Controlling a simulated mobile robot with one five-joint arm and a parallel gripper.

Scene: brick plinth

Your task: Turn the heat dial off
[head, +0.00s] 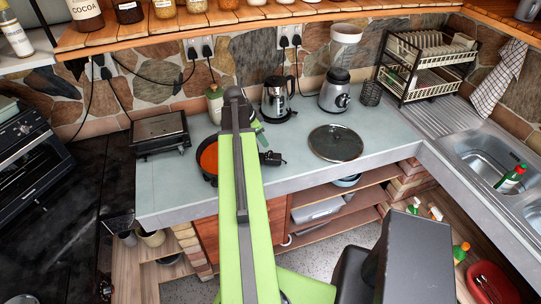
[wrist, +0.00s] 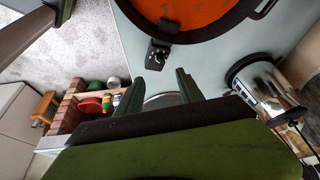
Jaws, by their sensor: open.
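An electric pan (head: 211,178) with a dark rim and orange contents sits on the counter, partly hidden behind my arm. A black control unit (head: 270,158) sticks out from its right side. In the head view my gripper (head: 258,135) is mostly hidden by my arm.
A coffee pot (head: 279,99), a blender (head: 335,90) and a glass lid (head: 335,143) stand or lie to the right on the counter. A grill (head: 160,133) is at left. A wooden shelf (head: 250,17) runs above.

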